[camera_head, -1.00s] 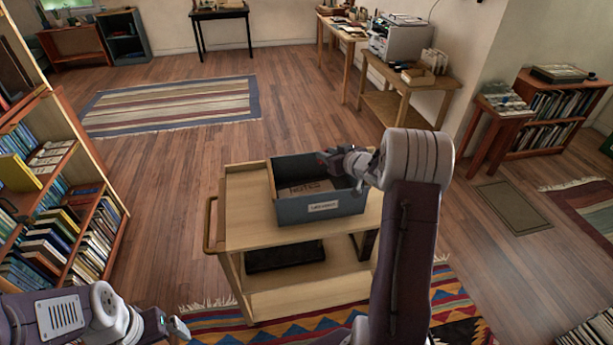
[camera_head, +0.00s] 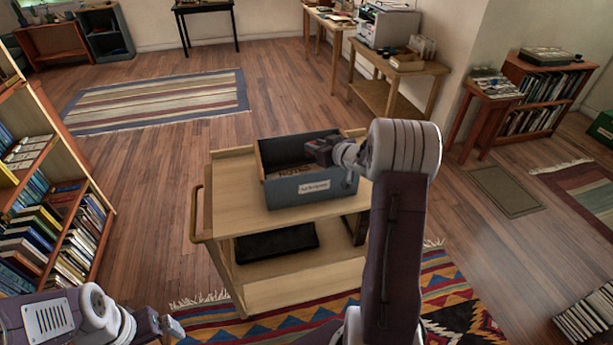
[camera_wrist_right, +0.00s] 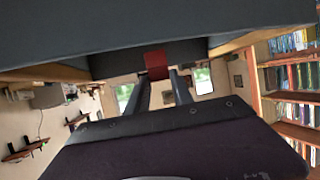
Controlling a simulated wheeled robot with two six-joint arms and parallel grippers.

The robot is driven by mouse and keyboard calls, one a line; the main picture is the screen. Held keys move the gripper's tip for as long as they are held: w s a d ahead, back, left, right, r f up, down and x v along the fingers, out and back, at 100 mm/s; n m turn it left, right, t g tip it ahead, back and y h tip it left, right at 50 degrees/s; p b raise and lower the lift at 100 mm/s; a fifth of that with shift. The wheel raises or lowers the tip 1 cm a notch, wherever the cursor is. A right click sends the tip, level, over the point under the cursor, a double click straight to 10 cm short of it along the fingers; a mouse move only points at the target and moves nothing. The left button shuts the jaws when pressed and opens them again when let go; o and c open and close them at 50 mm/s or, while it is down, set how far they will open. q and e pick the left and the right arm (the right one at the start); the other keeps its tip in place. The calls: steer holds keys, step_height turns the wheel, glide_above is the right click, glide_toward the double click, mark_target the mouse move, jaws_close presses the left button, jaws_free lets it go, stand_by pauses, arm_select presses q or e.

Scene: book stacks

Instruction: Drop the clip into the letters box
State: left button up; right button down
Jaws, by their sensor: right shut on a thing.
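The grey-blue box (camera_head: 284,193) stands on the wooden cart, with a white label on its front that is too small to read surely. A sheet with large lettering lies inside it. My right gripper (camera_head: 318,151) is at the box's open top, toward its right side. It is shut on a small dark red thing, which I take for the clip; this shows in the wrist view as a red block (camera_wrist_right: 156,62) at the fingertips. Whether the clip is below the rim is unclear. My left gripper (camera_head: 172,327) is low at the left, far from the box; its jaw gap is unclear.
The cart (camera_head: 235,200) has a handle on its left and a black flat thing (camera_head: 277,242) on its lower shelf. A bookshelf (camera_head: 60,190) stands at the left. A patterned rug (camera_head: 240,322) lies in front. Wooden floor is open behind the cart.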

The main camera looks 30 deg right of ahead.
steer(key=c, duration=1)
jaws_free()
steer(key=shift+c, duration=0.2)
steer(key=p+v, duration=0.1)
steer(key=v, duration=0.7)
steer(key=shift+s+r, duration=0.1)
steer(key=shift+r, duration=0.1)
steer(key=shift+s, duration=0.4)
